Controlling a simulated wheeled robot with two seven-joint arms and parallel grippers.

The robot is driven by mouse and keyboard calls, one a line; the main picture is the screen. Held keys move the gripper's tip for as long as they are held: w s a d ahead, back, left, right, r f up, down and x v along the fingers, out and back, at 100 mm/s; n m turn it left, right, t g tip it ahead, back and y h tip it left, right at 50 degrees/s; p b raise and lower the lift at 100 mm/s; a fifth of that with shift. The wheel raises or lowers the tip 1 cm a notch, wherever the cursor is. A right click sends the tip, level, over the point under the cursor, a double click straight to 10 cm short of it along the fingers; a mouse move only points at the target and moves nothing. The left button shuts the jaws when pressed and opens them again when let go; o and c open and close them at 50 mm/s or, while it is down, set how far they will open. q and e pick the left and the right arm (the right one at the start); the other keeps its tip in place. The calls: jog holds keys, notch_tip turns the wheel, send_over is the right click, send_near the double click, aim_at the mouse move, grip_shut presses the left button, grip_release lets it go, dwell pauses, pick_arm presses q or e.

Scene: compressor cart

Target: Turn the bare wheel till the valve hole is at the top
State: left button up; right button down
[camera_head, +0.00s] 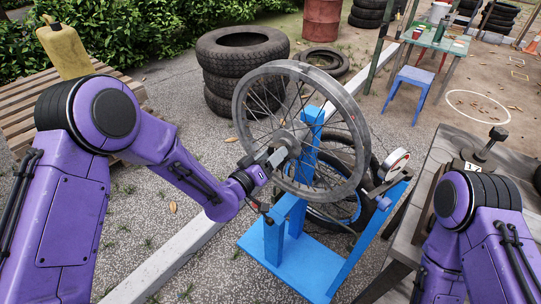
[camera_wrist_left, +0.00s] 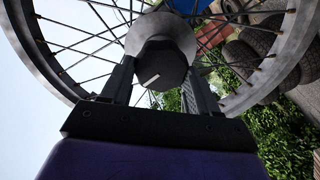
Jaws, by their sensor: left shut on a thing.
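The bare wheel (camera_head: 351,122), a grey spoked rim without a tyre, stands upright in a blue stand (camera_head: 290,262) in the head view. Its rim and spokes also fill the top of the left wrist view (camera_wrist_left: 281,62). My left gripper (camera_head: 272,158) is at the hub (camera_head: 288,141), on the near side of the wheel. I cannot make out the valve hole. My right gripper is out of view; only my right arm shows at lower right.
A tyre with a blue rim (camera_head: 350,208) is behind the stand. Stacked tyres (camera_head: 238,75) stand behind the wheel, and a wooden table (camera_head: 445,150) is at right. A pale beam (camera_head: 165,264) crosses the ground.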

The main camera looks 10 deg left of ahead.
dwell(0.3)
pick_arm(q)
jog(key=o, duration=1.5)
jog(key=b+v, duration=0.1)
jog(key=v, duration=0.9)
jog(key=shift+s+a+b, duration=0.1)
jog(key=shift+s+b, duration=0.15)
jog(key=shift+b, duration=0.05)
